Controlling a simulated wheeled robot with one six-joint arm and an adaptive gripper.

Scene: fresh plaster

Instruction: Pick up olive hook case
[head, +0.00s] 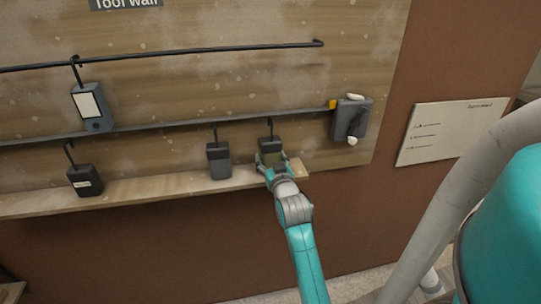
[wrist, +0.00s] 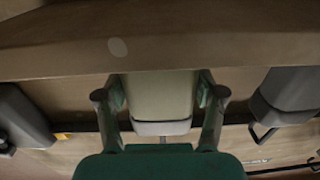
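The olive hook case (head: 270,146) hangs by its dark hook near the right end of the lower rail (head: 170,130), just above the wooden ledge. My gripper (head: 272,161) is at the case's lower front. In the wrist view the case (wrist: 162,100) is pale olive with a light grey end, between my two fingers (wrist: 160,98). One finger is on each side, very close to it. I cannot tell whether both pads touch it. In the head view my gripper hides the lower part of the case.
A grey hook case (head: 219,160) hangs to the left. A dark labelled case (head: 84,180) and a blue-grey case (head: 91,108) are farther left. A grey box (head: 350,119) is close on the right. The wooden ledge (head: 150,195) runs below.

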